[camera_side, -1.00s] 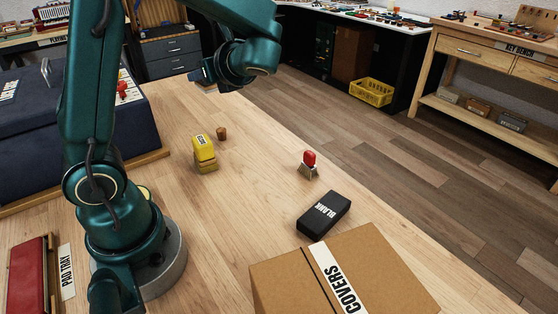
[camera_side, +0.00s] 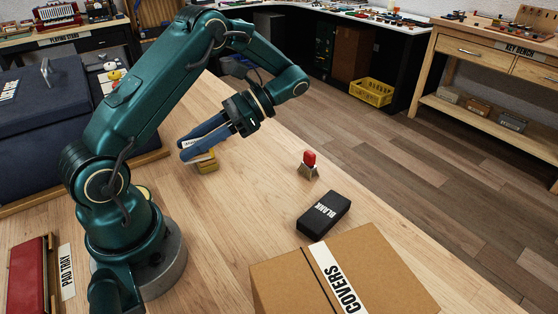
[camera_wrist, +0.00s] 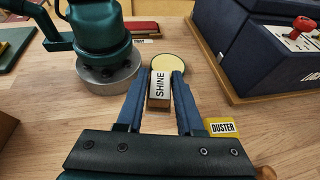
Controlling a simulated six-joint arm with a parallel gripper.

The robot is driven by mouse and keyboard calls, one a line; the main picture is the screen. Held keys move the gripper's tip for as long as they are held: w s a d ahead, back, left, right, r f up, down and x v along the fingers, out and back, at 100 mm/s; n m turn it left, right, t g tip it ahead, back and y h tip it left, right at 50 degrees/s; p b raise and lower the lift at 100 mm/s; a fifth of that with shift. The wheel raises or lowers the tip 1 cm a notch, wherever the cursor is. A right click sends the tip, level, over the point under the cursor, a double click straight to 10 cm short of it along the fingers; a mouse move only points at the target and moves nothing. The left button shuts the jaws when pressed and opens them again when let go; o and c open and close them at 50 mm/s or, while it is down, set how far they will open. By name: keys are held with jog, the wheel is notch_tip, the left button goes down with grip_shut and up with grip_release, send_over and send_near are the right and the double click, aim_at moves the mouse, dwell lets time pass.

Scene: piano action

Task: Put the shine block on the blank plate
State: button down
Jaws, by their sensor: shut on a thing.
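The shine block (camera_wrist: 160,88), wooden-sided with a white top label, is held between the blue fingers of my gripper (camera_wrist: 164,76) in the wrist view. In the side view, my gripper (camera_side: 184,150) is over the table near the yellow duster block, and a bit of the shine block's white label (camera_side: 189,144) shows between the fingers. The blank plate (camera_side: 323,214), a black slab lettered BLANK, lies flat on the table to the right of my gripper, with its top clear. It is not in the wrist view.
The yellow duster block (camera_side: 207,165) is partly hidden behind my gripper. A red-topped metal piece (camera_side: 309,163) stands beyond the blank plate. The cardboard COVERS box (camera_side: 380,270) is in front of it. Bare table lies between my gripper and the plate.

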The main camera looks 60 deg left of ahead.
jog(key=w+d+n+t+h, duration=0.3)
jog(key=d+n+h, duration=0.4)
jog(key=n+h, duration=0.35)
jog(key=w+r+n+t+h, duration=0.6)
jog(key=w+r+n+t, duration=0.2)
jog(key=w+n+t, duration=0.25)
send_over(325, 210)
jog(key=shift+m, duration=0.4)
notch_tip(325, 210, down, 12)
jog(key=shift+r, duration=0.15)
jog(key=shift+f, duration=2)
jog(key=c, duration=0.5)
grip_release()
jog(key=shift+c, duration=0.2)
